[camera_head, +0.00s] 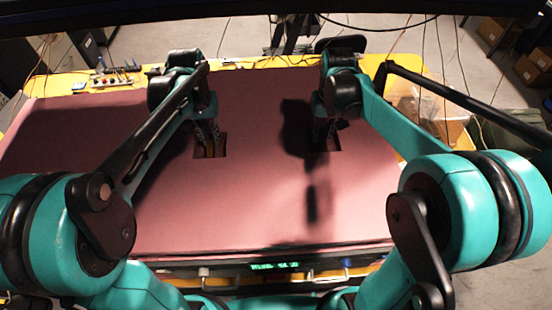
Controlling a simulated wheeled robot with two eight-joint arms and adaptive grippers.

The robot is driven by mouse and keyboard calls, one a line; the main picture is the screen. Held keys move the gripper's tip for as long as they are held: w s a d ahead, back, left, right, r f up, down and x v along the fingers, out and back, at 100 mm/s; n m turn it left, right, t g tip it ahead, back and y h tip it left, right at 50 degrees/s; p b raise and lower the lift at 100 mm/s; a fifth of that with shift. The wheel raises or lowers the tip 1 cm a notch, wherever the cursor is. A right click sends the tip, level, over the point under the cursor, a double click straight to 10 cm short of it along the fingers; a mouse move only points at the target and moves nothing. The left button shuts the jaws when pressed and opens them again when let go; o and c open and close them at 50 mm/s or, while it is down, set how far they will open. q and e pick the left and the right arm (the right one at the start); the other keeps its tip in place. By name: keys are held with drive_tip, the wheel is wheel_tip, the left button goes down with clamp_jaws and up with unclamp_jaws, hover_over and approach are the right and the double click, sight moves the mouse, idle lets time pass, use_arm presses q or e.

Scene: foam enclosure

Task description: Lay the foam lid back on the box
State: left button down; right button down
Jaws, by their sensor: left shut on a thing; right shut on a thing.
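The foam lid (255,190) is a wide pink sheet that fills the middle of the head view, with two rectangular cut-outs. My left gripper (209,146) reaches down into the left cut-out and is shut on the lid there. My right gripper (324,138) reaches into the right cut-out and is shut on the lid as well. The fingertips are small and partly hidden by the arms and the cut-out edges. The box is hidden beneath the lid, and I cannot tell how the lid sits on it.
A yellow table (62,83) shows behind and beside the lid, with small tools (112,79) at its back left. A dark unit with a green display (275,266) lies along the front edge. Cardboard boxes (535,68) stand on the floor at the far right.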

sight(215, 149)
use_arm(q)
drive_tip(key=shift+d+f, duration=0.15)
drive_tip(key=shift+f, duration=0.5)
use_arm(e)
drive_tip(key=shift+d+f, duration=0.15)
drive_tip(key=shift+f, duration=0.45)
use_arm(q)
drive_tip(key=shift+r, duration=0.1)
use_arm(e)
drive_tip(key=shift+r, duration=0.15)
